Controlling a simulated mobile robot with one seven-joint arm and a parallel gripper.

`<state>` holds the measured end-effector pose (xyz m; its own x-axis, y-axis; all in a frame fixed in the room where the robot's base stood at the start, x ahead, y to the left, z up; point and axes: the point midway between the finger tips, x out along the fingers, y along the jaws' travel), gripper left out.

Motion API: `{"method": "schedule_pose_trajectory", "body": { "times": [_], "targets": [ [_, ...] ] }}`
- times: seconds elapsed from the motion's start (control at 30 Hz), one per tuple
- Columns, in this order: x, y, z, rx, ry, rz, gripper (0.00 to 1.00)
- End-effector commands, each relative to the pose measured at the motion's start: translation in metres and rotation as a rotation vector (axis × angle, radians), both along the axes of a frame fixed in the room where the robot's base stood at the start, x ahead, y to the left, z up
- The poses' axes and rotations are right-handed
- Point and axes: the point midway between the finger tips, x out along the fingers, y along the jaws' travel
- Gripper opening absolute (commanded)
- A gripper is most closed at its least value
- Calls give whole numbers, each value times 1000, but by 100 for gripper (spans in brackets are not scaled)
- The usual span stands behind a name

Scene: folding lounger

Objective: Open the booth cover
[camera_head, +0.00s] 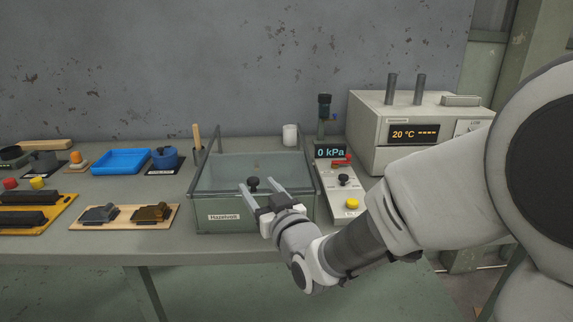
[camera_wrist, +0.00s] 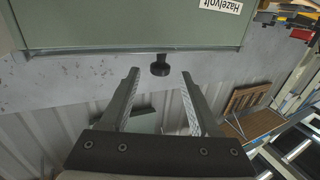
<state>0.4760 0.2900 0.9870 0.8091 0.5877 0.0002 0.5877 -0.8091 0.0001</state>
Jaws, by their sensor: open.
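The booth (camera_head: 215,222) is a grey-green box with a "Hazelvolt" label and a clear cover (camera_head: 225,173), which lies shut on top. A black knob (camera_head: 253,181) sits at the cover's front edge. My gripper (camera_head: 258,185) is open at the front of the booth, its fingers pointing towards the knob. In the wrist view the knob (camera_wrist: 160,66) lies between the tips of my open gripper (camera_wrist: 160,76), with a gap on each side. The booth front (camera_wrist: 120,25) fills the top of that view.
To the right stand a control panel (camera_head: 352,202) with a yellow button, a "0 kPa" display (camera_head: 329,152) and a beige oven (camera_head: 378,120). A wooden board (camera_head: 125,216) with small parts and a blue tray (camera_head: 120,161) lie left. Posts rise beside the booth.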

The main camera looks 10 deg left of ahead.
Motion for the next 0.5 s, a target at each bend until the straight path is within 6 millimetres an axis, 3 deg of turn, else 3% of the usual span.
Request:
{"method": "schedule_pose_trajectory", "body": {
  "times": [0.2, 0.5],
  "targets": [
    [33, 25, -1, 2, 1, 1, 63],
    [55, 40, 0, 0, 0, 0, 63]
  ]
}}
